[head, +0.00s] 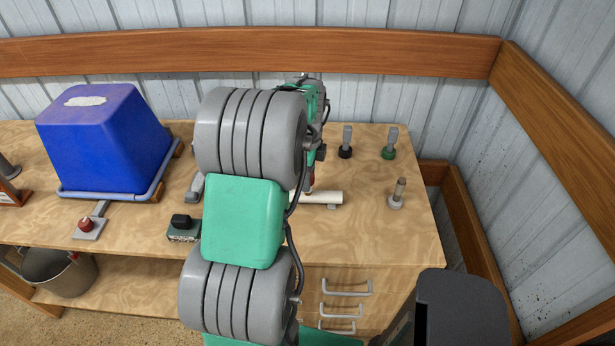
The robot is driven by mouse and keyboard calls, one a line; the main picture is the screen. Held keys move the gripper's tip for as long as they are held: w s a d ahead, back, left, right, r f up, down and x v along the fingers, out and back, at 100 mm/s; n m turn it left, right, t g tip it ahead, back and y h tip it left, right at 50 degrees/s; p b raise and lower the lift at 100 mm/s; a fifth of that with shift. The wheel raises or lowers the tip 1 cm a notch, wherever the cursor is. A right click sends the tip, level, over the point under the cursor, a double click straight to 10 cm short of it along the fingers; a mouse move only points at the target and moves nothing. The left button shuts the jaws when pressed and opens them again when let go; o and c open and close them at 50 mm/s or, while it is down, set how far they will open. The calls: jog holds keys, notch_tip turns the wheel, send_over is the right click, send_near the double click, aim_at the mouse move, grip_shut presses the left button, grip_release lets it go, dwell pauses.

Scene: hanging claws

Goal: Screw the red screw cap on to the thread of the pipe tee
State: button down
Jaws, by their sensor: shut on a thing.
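A white pipe tee (328,198) lies on the wooden workbench. Its right end shows, while my arm hides its left part. My gripper (311,173) points down just above the pipe tee, mostly hidden behind my green and grey arm. A small bit of the red screw cap (311,181) shows at the gripper's tips, and the gripper is shut on it. The cap is over or at the tee's upper side. I cannot tell whether it touches the thread, which is hidden.
On the workbench (370,240), stands with a black (345,152), a green (388,153) and a grey base (396,203) are to the right. A blue bin (105,145), a red button (86,225) and a black-topped block (182,228) are left. A wooden rail (400,52) runs behind.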

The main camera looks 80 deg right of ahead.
jog(key=m, duration=1.1)
jog(key=shift+m, duration=1.1)
jog(key=c, duration=0.9)
grip_release()
jog(key=shift+r, duration=0.1)
